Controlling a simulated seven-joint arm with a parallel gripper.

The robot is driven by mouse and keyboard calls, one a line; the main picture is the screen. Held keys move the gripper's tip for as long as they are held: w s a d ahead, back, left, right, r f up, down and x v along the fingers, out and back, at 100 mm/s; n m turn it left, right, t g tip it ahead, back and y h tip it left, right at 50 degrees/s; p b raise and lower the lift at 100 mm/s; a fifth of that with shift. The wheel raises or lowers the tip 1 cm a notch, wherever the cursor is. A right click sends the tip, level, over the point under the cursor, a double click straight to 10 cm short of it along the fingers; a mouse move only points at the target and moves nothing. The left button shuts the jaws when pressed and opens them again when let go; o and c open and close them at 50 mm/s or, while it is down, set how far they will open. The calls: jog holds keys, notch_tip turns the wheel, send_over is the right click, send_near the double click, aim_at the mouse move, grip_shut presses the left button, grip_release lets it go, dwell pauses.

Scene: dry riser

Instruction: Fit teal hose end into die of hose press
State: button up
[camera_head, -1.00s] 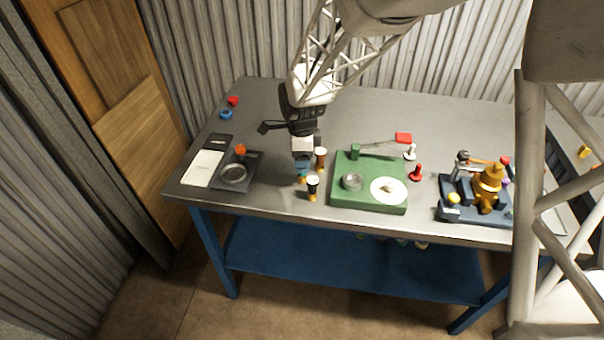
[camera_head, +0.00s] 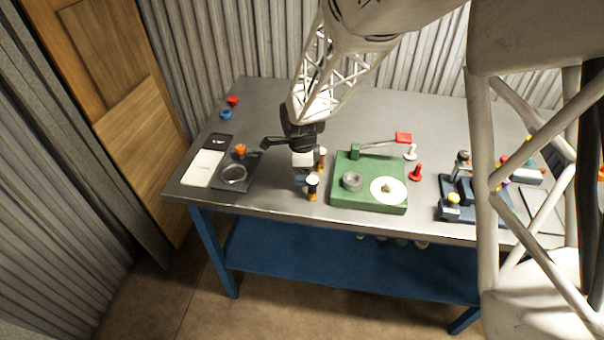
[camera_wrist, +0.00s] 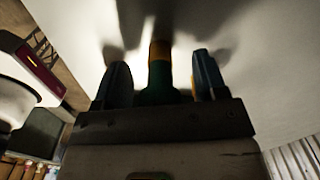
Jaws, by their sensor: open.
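The teal hose end (camera_wrist: 159,85), with an orange-yellow band, stands between the two fingers of my gripper (camera_wrist: 162,82) in the wrist view. The fingers are open, with gaps showing on both sides of it. In the head view my gripper (camera_head: 301,178) is low over the table near its front edge, and it mostly hides the teal hose end. A green-based device (camera_head: 368,199) to its right, which looks like the hose press, carries a grey ring (camera_head: 351,181) that may be the die, a white disc and a lever with a red handle (camera_head: 403,137).
A dark tray (camera_head: 236,186) with a ring and a white card (camera_head: 203,168) lie left. A red peg (camera_head: 416,172) and a blue-grey fixture (camera_head: 455,210) are right.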

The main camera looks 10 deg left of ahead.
jog(key=shift+c, duration=0.4)
jog(key=c, duration=1)
jog(key=shift+r, duration=0.1)
jog(key=shift+r, duration=4.95)
